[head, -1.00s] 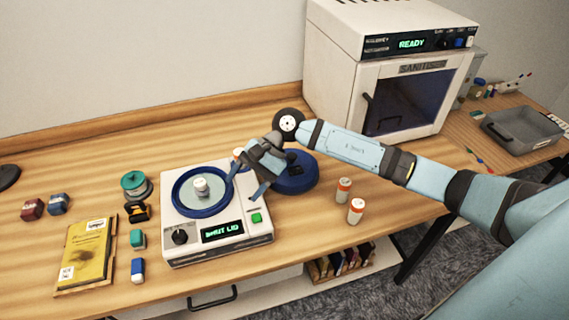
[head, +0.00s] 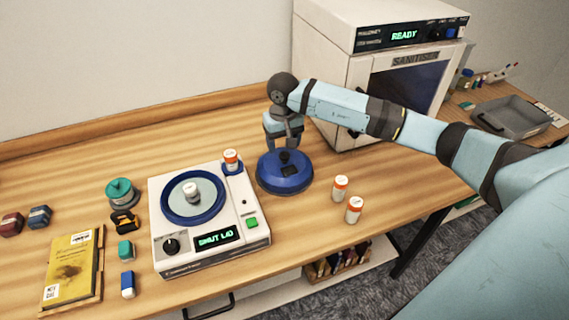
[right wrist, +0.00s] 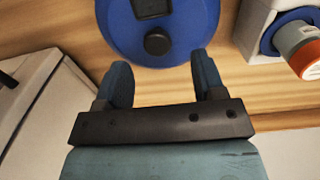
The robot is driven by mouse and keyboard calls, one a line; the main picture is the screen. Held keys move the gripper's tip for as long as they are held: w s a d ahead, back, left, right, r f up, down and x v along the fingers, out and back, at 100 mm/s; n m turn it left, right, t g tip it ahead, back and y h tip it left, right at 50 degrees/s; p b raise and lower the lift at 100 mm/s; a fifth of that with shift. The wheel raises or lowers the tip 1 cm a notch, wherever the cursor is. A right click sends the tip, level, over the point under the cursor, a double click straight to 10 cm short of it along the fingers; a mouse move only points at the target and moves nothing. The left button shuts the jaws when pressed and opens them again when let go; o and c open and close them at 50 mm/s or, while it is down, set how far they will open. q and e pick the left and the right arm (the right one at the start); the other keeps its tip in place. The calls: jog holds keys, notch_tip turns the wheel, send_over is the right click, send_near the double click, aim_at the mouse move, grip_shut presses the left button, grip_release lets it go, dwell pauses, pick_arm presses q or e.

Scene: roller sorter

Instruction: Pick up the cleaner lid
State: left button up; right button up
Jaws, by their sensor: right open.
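The cleaner lid (head: 285,177) is a round blue disc with a black knob, lying on the table just right of the white cleaner (head: 208,258). The cleaner is open on top, with a blue ring around a pale basin and a small white-capped piece in it; its display reads "SHUT LID". My right gripper (head: 284,143) is open and empty, pointing down just behind and above the lid. In the right wrist view the lid (right wrist: 160,20) and its knob lie just beyond the fingertips (right wrist: 162,75). My left gripper is out of view.
An orange-capped bottle (head: 231,159) stands at the cleaner's back right corner. Two more bottles (head: 340,188) stand right of the lid. The sanitiser (head: 340,95) stands close behind my right arm. A yellow book (head: 72,262) and small items lie left of the cleaner.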

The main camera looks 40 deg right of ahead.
aim_at(285, 154)
jog(key=f, duration=0.2)
jog(key=f+p, duration=0.1)
jog(key=f, duration=0.1)
jog(key=shift+s+d+f, duration=0.1)
jog(key=shift+s+f, duration=0.05)
jog(key=shift+s, duration=0.05)
jog(key=shift+f, duration=0.5)
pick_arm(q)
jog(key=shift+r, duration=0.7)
pick_arm(e)
jog(key=c, duration=1)
jog(key=shift+r, duration=0.15)
jog(key=shift+c, duration=0.2)
